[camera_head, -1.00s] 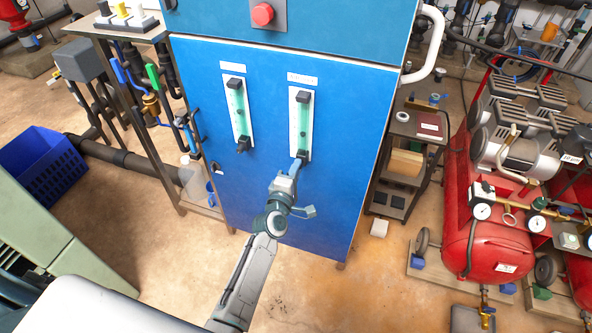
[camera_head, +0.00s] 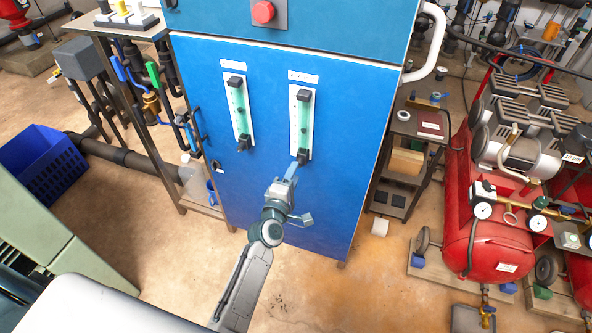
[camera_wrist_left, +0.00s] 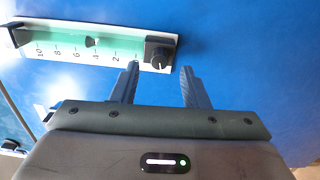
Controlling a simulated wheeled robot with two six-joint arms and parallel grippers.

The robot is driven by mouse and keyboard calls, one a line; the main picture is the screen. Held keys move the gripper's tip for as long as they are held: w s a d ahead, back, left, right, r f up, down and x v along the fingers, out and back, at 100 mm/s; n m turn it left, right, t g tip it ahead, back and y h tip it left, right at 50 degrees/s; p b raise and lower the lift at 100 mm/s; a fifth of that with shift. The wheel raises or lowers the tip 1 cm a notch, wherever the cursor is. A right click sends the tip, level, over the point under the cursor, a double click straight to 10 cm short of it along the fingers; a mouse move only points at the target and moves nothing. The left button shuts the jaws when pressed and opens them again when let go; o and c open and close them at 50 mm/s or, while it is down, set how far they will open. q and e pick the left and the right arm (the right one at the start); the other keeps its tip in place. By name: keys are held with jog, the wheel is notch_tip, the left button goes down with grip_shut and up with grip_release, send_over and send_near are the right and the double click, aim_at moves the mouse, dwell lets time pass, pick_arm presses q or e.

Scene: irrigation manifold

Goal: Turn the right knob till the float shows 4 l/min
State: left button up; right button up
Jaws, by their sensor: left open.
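The right flowmeter (camera_head: 302,115) is a white strip with a green tube on the blue cabinet front. Its dark right knob (camera_head: 302,157) sits at the lower end. In the left wrist view the knob (camera_wrist_left: 160,50) is just beyond the fingertips, and the dark float (camera_wrist_left: 92,42) stands close to the 4 mark, slightly toward the 6. My left gripper (camera_wrist_left: 160,72) is open and empty, with its two fingers spread. It also shows in the head view (camera_head: 293,168), just below the knob and apart from it. My right gripper is not in view.
A left flowmeter (camera_head: 239,107) with its own knob (camera_head: 243,145) is mounted beside the right one. A red button (camera_head: 263,13) is above. Pipework stands left of the cabinet, and a small shelf trolley (camera_head: 418,125) and a red compressor (camera_head: 487,245) stand right. The cabinet front below the flowmeters is bare.

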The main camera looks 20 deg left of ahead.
pick_arm(q)
jog(key=s+b, duration=0.1)
jog(key=s, duration=0.7)
jog(key=shift+a, duration=0.15)
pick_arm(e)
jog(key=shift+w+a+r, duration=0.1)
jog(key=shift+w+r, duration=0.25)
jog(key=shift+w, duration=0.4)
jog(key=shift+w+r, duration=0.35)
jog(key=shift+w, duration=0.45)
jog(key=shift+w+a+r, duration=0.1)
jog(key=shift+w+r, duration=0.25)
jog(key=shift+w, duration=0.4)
